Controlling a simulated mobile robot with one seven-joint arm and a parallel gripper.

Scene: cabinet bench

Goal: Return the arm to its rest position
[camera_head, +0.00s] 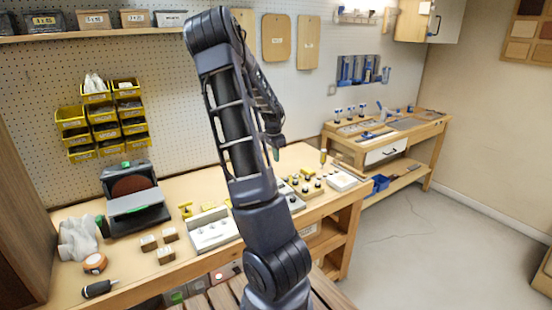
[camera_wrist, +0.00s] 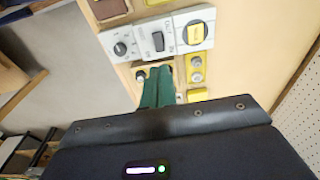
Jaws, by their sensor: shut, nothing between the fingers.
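My arm stands tall in the middle of the head view, bent at the top, with its forearm hanging down on the far side. My gripper (camera_head: 275,152) shows only in part behind the arm, over the workbench. In the wrist view, the green fingers of my gripper (camera_wrist: 158,75) are together with nothing between them. Beyond their tips is a grey panel (camera_wrist: 180,32) with a knob, a dark switch and a yellow piece. I cannot tell whether the fingers touch anything.
Yellow bins (camera_head: 103,132) hang on the pegboard. A second bench (camera_head: 405,130) stands at right.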

